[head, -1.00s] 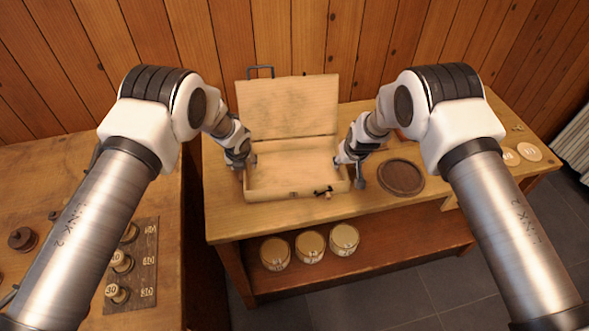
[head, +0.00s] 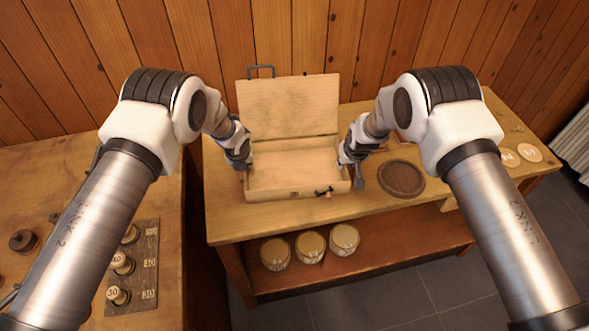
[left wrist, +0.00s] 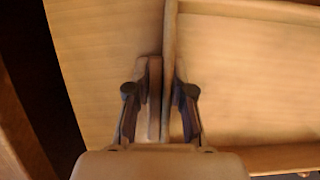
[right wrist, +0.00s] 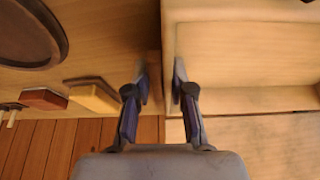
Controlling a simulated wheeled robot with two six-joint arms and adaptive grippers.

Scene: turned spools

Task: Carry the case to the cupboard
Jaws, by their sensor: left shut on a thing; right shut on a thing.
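The case (head: 298,188) is a pale wooden box on the bench, its lid (head: 288,108) standing open at the back with a dark handle on top. A small dark latch shows at its front. My left gripper (head: 246,163) is shut on the case's left wall; in the left wrist view its fingers (left wrist: 167,85) straddle that wall. My right gripper (head: 346,160) is at the right wall, and in the right wrist view its fingers (right wrist: 161,85) are on both sides of it. The case's inside looks empty. I cannot make out a cupboard.
A dark round plate (head: 401,178) lies on the bench (head: 225,222) right of the case. Several round-lidded tubs (head: 310,246) stand on the shelf below. A left table (head: 50,170) holds spools on a numbered board (head: 147,262). A plank wall stands behind.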

